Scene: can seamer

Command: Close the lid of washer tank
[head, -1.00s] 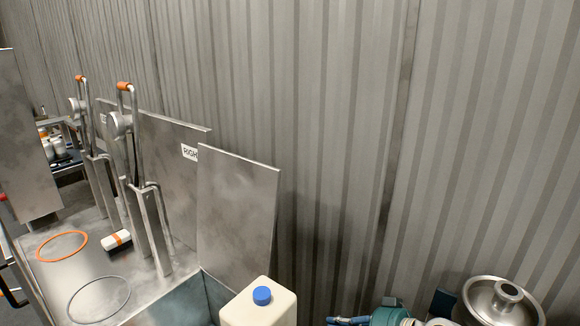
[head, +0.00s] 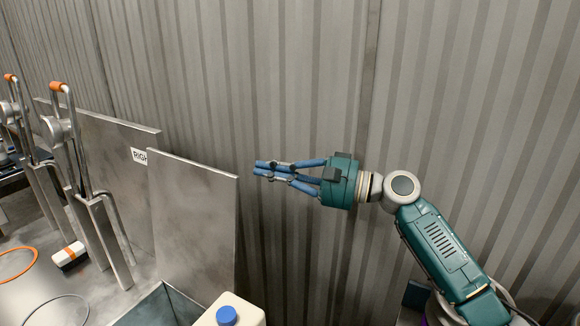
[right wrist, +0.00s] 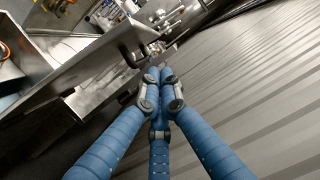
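The washer tank lid (head: 195,220) is a flat grey metal plate standing upright, tilted slightly back, at the rear of the open washer tank (head: 160,308). The tank shows only in part at the bottom of the head view. My right gripper (head: 258,168) has blue fingers pointing left, just right of the lid's upper right corner in the picture. I see no clear contact with the lid. In the right wrist view, the fingertips (right wrist: 160,75) come together with nothing seen between them. My left gripper is not in view.
A white jug with a blue cap (head: 227,316) stands in front of the lid. Lever seamers (head: 95,215), a white and orange block (head: 69,255) and an orange ring (head: 16,264) are at left. A corrugated wall (head: 450,90) runs behind my right arm.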

